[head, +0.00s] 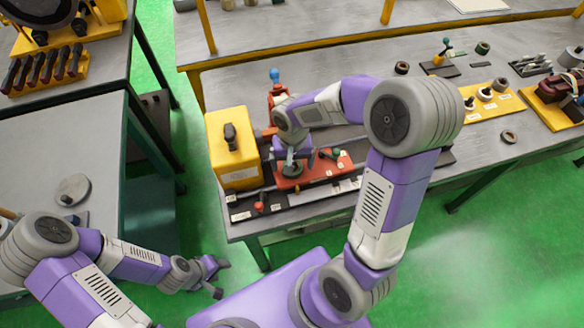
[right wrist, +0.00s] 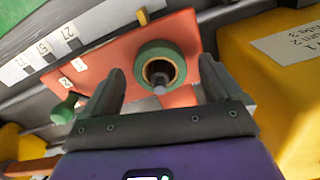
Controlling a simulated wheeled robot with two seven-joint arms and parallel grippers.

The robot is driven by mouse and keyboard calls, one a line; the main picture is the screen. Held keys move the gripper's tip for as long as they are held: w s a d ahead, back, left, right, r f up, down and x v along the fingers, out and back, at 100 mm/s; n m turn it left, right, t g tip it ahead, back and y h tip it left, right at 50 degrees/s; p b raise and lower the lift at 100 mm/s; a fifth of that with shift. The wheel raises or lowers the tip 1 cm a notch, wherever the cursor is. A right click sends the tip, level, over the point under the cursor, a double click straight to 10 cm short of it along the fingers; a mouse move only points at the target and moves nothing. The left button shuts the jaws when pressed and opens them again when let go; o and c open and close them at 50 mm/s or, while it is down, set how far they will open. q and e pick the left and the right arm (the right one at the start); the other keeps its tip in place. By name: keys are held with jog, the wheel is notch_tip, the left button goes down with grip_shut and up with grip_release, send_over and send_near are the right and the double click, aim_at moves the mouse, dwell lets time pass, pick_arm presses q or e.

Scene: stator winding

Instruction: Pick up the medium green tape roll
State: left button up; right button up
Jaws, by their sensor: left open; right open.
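A green tape roll (right wrist: 143,62) with a tan core sits on the orange-red board (right wrist: 108,55), around a grey peg, in the right wrist view. In the head view the roll (head: 291,171) is partly hidden by my right gripper (head: 290,158). In the wrist view my right gripper (right wrist: 161,72) is open, one finger to each side of the roll, with nothing held. I cannot tell whether the fingers reach down to the roll's height. My left gripper (head: 213,279) is open and empty at lower left, away from the workbench.
A yellow box (head: 232,148) stands close left of the board (head: 322,170). A green knob (right wrist: 64,108) is on the board. A yellow tray (head: 510,103) with rolls and a dark green roll (head: 482,48) lie farther right. Bare bench lies near the single roll (head: 509,136).

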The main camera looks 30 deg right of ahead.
jog(key=shift+f, duration=0.5)
jog(key=c, duration=1.1)
